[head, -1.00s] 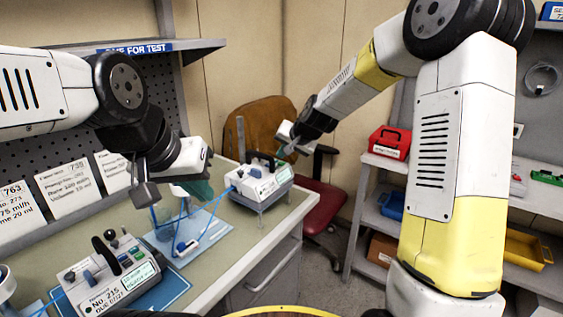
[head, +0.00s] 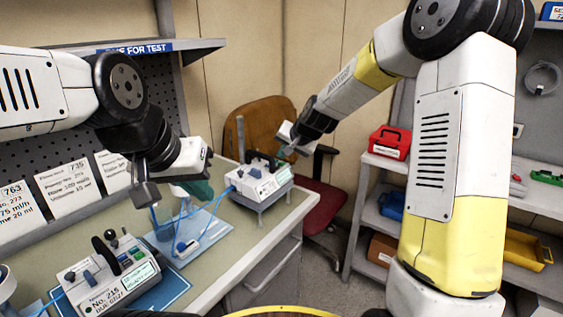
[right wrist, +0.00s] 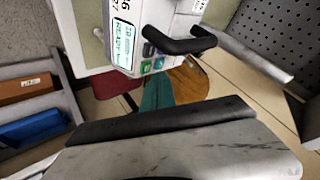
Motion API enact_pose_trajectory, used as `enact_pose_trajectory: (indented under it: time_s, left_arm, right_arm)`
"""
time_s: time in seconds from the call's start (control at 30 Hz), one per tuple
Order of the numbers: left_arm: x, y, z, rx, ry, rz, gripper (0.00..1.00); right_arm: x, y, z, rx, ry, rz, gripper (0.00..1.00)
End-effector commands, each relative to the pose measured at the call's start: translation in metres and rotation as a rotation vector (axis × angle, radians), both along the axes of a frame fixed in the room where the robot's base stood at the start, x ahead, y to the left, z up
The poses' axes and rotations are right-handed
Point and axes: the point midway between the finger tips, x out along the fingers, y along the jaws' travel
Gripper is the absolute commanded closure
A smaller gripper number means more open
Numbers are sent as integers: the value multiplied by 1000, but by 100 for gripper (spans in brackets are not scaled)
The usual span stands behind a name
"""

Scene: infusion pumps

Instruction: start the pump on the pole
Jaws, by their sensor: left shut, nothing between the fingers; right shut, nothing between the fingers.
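The pump (head: 262,183) with a pole behind it stands on a grey stand at the far end of the bench. It is white, with a black handle, a small screen and a blue tube at its left. In the right wrist view, the pump (right wrist: 124,62) shows a pale green lit screen and teal, green and blue buttons (right wrist: 152,64). My right gripper (head: 284,154) is shut and empty, just right of the pump's top; its teal finger (right wrist: 157,94) points at the button end. I cannot tell if it touches. My left gripper (head: 201,189) is shut and empty over the bench.
A second pump (head: 108,275) marked No. 215 sits on a blue mat at the near left. A red chair (head: 318,205) stands behind the bench. Shelves with a red box (head: 390,142) are at right.

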Motion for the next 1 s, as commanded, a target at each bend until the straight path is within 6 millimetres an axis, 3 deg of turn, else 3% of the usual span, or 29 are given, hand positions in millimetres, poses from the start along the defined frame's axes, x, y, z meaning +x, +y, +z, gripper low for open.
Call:
enact_pose_trajectory:
  time_s: [1.0]
  left_arm:
    - [0,0,0,0,0,0,100]
  right_arm:
    - [0,0,-12,0,0,0,100]
